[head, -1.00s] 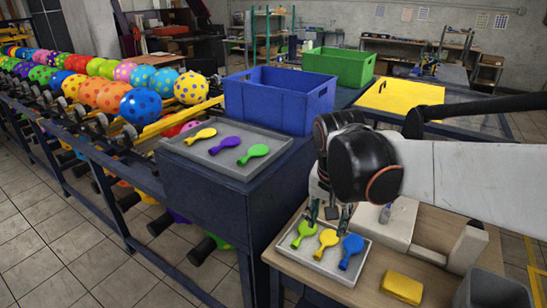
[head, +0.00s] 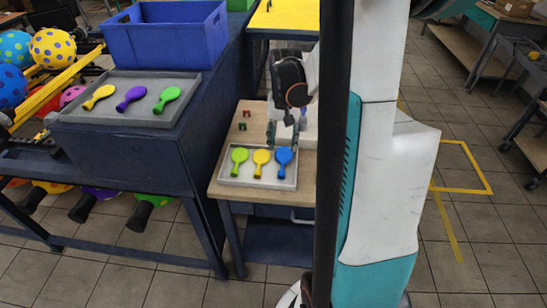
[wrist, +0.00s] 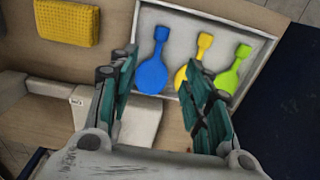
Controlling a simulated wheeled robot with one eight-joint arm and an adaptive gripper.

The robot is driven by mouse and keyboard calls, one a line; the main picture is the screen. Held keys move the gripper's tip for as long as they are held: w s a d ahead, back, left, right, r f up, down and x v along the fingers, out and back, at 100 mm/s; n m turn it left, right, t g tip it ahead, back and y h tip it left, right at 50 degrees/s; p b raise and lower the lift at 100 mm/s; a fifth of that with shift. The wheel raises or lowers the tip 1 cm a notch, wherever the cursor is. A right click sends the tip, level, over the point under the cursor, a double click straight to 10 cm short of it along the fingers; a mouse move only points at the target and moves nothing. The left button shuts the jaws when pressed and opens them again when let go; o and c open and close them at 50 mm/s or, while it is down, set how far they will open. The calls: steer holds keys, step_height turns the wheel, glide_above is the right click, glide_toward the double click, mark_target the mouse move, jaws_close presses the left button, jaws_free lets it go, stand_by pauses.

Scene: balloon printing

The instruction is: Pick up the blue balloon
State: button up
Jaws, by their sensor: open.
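The blue balloon (head: 284,157) lies at the right end of a small grey tray (head: 256,184) on a wooden table. A yellow balloon (head: 261,160) and a yellow-green balloon (head: 239,158) lie beside it. My gripper (head: 285,134) is open and empty, above the back right of the tray. In the wrist view my gripper (wrist: 163,72) has the blue balloon (wrist: 151,76) showing between its fingers. The right finger partly covers the yellow balloon (wrist: 204,44). The yellow-green balloon (wrist: 229,80) is outside that finger.
A yellow sponge-like block (wrist: 67,24) and a pale box-like fixture (wrist: 132,122) are on the table. A dark stand to the left holds another tray (head: 130,118) with several balloons and a blue crate (head: 165,44). Open tiled floor (head: 480,255) lies at the right.

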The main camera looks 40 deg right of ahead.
steer(key=b, duration=0.2)
glide_above(282, 170)
steer(key=f, duration=0.7)
steer(key=shift+w+d, duration=0.25)
steer(key=shift+w, duration=0.1)
steer(key=f, duration=0.1)
steer(key=f+b, duration=0.1)
steer(key=f, duration=0.1)
steer(key=f+b, duration=0.1)
steer(key=f, duration=0.1)
steer(key=shift+s+a, duration=0.3)
steer(key=shift+s, duration=0.05)
steer(key=shift+f+b, duration=0.35)
steer(key=shift+r, duration=0.1)
steer(key=shift+c, duration=0.6)
steer(key=c, duration=0.7)
